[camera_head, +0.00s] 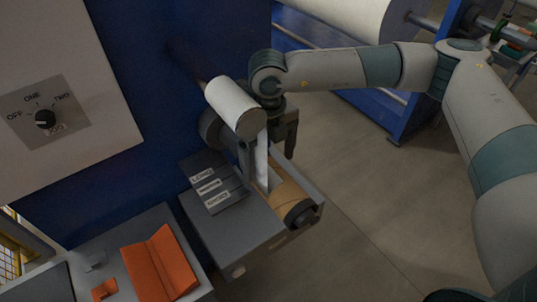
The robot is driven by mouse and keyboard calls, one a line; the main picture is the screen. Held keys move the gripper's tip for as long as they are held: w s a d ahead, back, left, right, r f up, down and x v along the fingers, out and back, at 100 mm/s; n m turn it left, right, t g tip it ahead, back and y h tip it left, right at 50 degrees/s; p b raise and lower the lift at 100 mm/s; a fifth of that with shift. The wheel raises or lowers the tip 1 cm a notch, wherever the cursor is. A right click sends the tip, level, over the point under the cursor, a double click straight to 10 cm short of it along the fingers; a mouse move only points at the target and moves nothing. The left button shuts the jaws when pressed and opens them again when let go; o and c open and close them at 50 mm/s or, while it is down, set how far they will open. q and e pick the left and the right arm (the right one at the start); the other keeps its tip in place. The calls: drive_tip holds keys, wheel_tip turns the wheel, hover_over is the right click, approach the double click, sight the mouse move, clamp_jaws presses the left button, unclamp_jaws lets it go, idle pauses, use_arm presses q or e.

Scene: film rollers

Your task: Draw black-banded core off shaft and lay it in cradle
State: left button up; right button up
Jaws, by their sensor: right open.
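A tan core (287,197) sits low in the grey machine housing, with a black round end or band (301,214) facing the front right. The shaft through it is mostly hidden. The orange V-shaped cradle (160,264) stands on the grey bench at lower left and looks empty. My right gripper (286,146) points down beside the machine, above and behind the tan core and apart from it. Its jaws are open and seem empty, partly blurred against the housing. My left gripper is out of view.
A white roll (236,108) sticks out above the core, close to my right wrist, with a white strip (262,160) running down. A labelled dark panel (212,184) lies left of the core. A small orange block (104,290) is beside the cradle. Open floor lies right.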

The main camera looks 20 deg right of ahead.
sight(269, 167)
wheel_tip(269, 167, down, 6)
drive_tip(key=p, duration=0.2)
drive_tip(key=shift+r+p, duration=0.2)
drive_tip(key=shift+p, duration=0.15)
drive_tip(key=shift+f, duration=0.45)
drive_tip(key=c, duration=1.3)
